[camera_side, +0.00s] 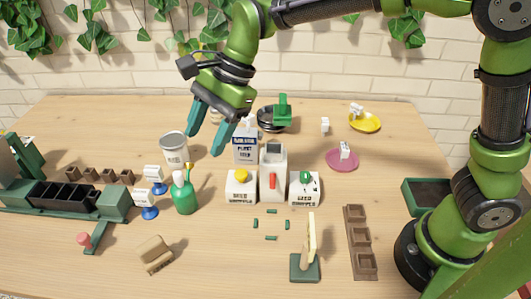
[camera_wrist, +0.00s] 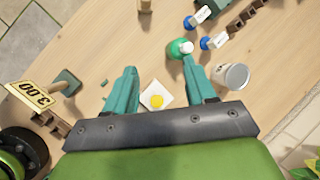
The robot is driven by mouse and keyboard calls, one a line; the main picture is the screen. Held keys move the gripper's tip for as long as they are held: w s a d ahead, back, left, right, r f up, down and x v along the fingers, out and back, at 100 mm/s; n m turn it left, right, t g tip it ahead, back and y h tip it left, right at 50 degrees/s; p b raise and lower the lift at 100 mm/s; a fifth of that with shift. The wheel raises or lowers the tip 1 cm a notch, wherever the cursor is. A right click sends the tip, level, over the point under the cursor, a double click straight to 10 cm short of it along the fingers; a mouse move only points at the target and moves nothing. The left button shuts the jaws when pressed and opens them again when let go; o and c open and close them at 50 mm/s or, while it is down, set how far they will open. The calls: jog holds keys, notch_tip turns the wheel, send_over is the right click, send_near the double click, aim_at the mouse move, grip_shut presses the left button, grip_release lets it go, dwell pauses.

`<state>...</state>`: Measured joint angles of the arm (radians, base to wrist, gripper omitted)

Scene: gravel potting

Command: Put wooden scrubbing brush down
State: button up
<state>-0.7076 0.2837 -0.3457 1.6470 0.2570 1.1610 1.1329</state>
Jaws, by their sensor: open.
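The wooden scrubbing brush (camera_side: 155,253) lies on the table at the front left in the side view, apart from my gripper. What looks like part of it shows at the top edge of the wrist view (camera_wrist: 145,5). My gripper (camera_side: 201,166) is open and empty, raised above the table over the area of the green spray bottle (camera_side: 184,194) and the white boxes. In the wrist view my gripper (camera_wrist: 159,68) has its two teal fingers spread, with a white box with a yellow knob (camera_wrist: 157,97) showing between them.
A whitish tin (camera_side: 174,149) stands behind the bottle. Boxes with yellow, red and green knobs (camera_side: 304,188) stand mid-table. A sign on a green base (camera_side: 305,267) and a brown three-cup strip (camera_side: 359,241) are front right. Table between brush and sign is largely clear.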

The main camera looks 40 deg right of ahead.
jog(key=s+d+r+n+t, duration=0.1)
jog(key=s+d+r+n, duration=0.15)
jog(key=d, duration=0.45)
jog(key=s+d+r+n+t, duration=0.2)
jog(key=s+d, duration=0.2)
jog(key=d, duration=0.2)
jog(key=s+d+f+n+t+h, duration=0.2)
jog(key=s+d+n, duration=0.4)
jog(key=s+d, duration=0.3)
jog(key=shift+s+d+n+t+h, duration=0.3)
jog(key=shift+s+d+n+h, duration=0.1)
jog(key=shift+h, duration=0.3)
jog(key=shift+a, duration=0.1)
